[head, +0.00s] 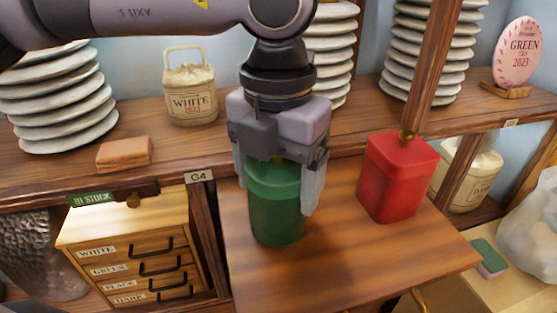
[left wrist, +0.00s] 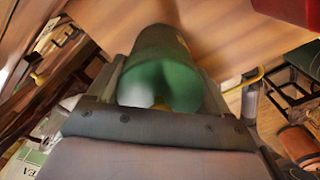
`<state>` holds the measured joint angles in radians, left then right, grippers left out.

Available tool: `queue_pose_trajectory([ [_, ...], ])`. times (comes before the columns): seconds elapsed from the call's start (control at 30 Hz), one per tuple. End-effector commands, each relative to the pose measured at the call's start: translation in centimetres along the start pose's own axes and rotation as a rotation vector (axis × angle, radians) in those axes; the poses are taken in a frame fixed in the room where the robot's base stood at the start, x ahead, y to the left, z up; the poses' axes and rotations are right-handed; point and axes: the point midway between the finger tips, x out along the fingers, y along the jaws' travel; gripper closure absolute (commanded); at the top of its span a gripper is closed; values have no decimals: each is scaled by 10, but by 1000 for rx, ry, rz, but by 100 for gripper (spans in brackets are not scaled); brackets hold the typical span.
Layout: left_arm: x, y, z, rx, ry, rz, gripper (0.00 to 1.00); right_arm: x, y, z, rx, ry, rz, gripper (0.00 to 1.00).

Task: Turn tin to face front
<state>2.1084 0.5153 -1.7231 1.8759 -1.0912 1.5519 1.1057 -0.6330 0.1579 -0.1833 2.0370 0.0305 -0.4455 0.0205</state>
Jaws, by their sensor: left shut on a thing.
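A green round tin (head: 277,215) stands upright on the wooden pull-out board in the head view. No label shows on the side turned to the head camera. My left gripper (head: 277,188) comes down from above and is shut on the tin, with one finger on each side. In the left wrist view the green tin (left wrist: 162,70) fills the space between the fingers of my left gripper (left wrist: 160,90). A red square tin (head: 399,178) with a lid stands on the same board to the right, apart from the green one. My right gripper is not in view.
A wooden post (head: 433,70) rises behind the red tin. The shelf behind holds stacked plates (head: 60,105), a white tea bag (head: 190,88) and a brown block (head: 124,153). A small drawer chest (head: 135,245) stands at lower left. The board's front (head: 345,265) is clear.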

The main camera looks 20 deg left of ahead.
Motion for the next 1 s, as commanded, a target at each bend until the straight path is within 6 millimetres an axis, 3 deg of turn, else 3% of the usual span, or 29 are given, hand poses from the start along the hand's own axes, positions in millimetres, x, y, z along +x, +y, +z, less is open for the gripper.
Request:
queue_pose_trajectory([
  [0.07,-6,0,0,92,1,-1,53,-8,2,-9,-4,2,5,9],
  [0.6,-6,1,0,713,0,1,53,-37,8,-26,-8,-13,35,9],
  [0.67,2,1,0,789,1,-3,53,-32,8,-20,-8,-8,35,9],
  [1.0,2,1,0,1196,-2,-2,53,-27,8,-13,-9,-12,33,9],
])
